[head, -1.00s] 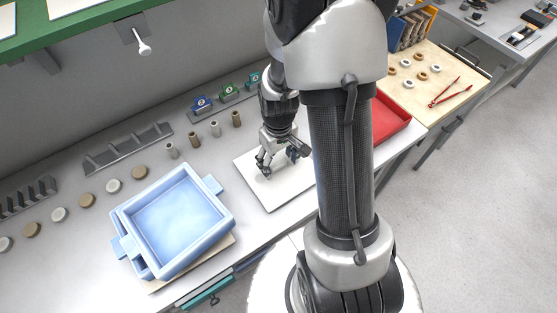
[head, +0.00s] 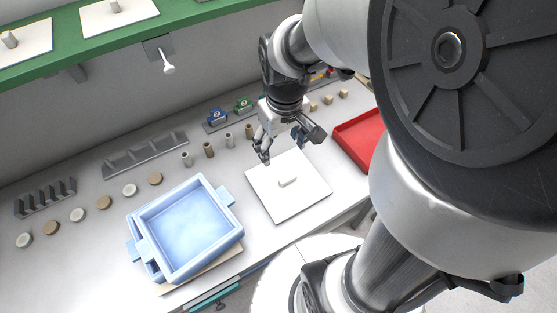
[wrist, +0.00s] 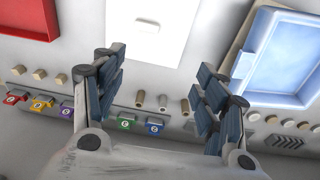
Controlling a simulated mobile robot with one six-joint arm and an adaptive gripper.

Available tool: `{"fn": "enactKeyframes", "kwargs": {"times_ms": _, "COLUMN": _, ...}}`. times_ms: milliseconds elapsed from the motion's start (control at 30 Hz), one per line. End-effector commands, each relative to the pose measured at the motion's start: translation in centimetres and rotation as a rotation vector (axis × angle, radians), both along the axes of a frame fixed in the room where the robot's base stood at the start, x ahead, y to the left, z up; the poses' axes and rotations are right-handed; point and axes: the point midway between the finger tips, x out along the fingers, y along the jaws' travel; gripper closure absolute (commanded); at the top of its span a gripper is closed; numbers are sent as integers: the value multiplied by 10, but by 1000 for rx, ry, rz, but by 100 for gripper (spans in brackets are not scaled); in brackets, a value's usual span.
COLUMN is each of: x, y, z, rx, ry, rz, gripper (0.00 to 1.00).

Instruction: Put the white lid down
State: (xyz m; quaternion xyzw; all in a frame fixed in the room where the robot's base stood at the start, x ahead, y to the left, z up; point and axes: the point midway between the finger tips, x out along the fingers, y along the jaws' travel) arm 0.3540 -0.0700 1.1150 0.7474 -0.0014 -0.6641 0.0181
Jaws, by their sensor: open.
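The white lid (head: 304,201) is a flat square plate with a small raised handle. It lies flat on the grey bench between the blue tray and the red tray. My gripper (head: 284,150) is open and empty, above the bench at the lid's far edge.
A blue tray (head: 142,240) stands left of the lid on a pale board. A red tray (head: 345,140) is to the right. Several small cylinders (head: 208,150), round discs (head: 104,202), grey racks (head: 145,153) and coloured blocks (head: 243,104) line the back. A green shelf (head: 190,16) hangs above.

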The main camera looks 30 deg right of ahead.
Motion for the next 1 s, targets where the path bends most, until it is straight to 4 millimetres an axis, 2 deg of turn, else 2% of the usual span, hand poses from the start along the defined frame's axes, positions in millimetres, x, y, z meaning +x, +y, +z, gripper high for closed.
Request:
{"fn": "enactKeyframes", "kwargs": {"times_ms": 33, "x": -10, "y": 11, "z": 21, "rx": -5, "ry": -43, "rz": 5, "gripper": 34}}
{"fn": "enactKeyframes", "kwargs": {"times_ms": 100, "x": -25, "y": 24, "z": 44, "rx": -6, "ry": -88, "rz": 1, "gripper": 34}}
{"fn": "enactKeyframes", "kwargs": {"times_ms": 200, "x": -50, "y": 41, "z": 69, "rx": -2, "ry": -151, "rz": -3, "gripper": 34}}
{"fn": "enactKeyframes", "kwargs": {"times_ms": 333, "x": -81, "y": 57, "z": 89, "rx": 10, "ry": -221, "rz": -10, "gripper": 34}}
{"fn": "enactKeyframes", "kwargs": {"times_ms": 500, "x": -107, "y": 67, "z": 99, "rx": 25, "ry": -275, "rz": -16, "gripper": 34}}
{"fn": "enactKeyframes", "kwargs": {"times_ms": 600, "x": -112, "y": 69, "z": 101, "rx": 30, "ry": -288, "rz": -19, "gripper": 34}}
{"fn": "enactKeyframes", "kwargs": {"times_ms": 1000, "x": -113, "y": 69, "z": 101, "rx": 30, "ry": -289, "rz": -20, "gripper": 34}}
